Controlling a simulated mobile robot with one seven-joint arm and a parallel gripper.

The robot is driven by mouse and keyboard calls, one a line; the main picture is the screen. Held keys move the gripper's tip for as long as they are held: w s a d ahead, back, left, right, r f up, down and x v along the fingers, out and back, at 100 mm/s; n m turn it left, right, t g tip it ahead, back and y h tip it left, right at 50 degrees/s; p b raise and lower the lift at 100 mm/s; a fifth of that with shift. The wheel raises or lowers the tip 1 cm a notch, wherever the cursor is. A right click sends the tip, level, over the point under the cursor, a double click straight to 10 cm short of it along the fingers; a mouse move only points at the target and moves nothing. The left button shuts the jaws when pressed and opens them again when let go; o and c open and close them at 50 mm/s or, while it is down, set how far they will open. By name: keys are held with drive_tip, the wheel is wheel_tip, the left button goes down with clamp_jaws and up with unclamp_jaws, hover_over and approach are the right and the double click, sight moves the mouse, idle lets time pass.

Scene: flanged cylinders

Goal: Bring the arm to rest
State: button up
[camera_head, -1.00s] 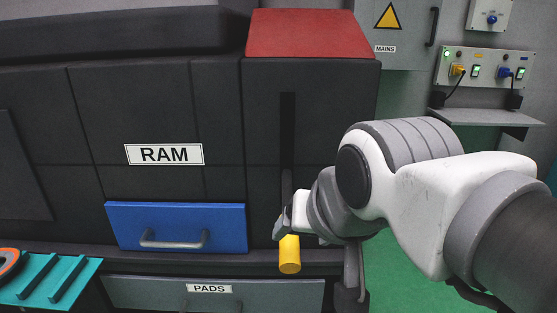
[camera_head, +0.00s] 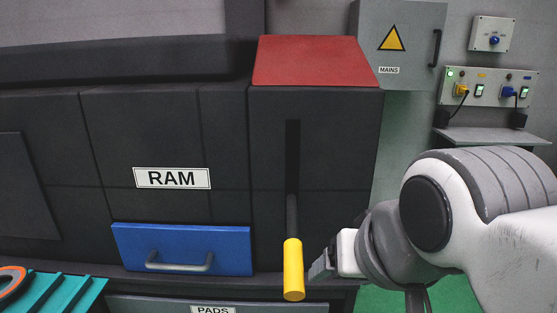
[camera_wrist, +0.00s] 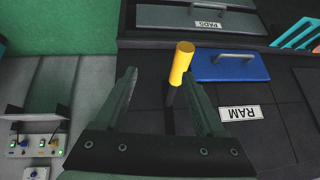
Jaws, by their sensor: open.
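My gripper (camera_head: 322,268) is to the right of the yellow lever handle (camera_head: 293,270) in the head view, apart from it. In the wrist view my gripper (camera_wrist: 168,102) has its two fingers spread wide with nothing between the tips. The yellow handle (camera_wrist: 181,63) shows beyond the fingers there, nearer the right fingertip. The lever hangs down at the lower end of a dark vertical slot (camera_head: 292,155) in the black machine front.
A blue drawer (camera_head: 182,246) sits left of the lever under the RAM label (camera_head: 172,178). A grey PADS drawer (camera_head: 150,303) is below. A teal rack (camera_head: 60,292) is at lower left. Open green floor (camera_head: 380,298) lies right. A socket panel (camera_head: 488,87) is on the back wall.

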drive_tip(key=s+d+f+g+h, duration=0.1)
drive_tip(key=d+f, duration=0.5)
drive_tip(key=f, duration=0.2)
wheel_tip(320, 180, up, 17)
drive_tip(key=p, duration=1.6)
drive_tip(key=shift+a, duration=0.4)
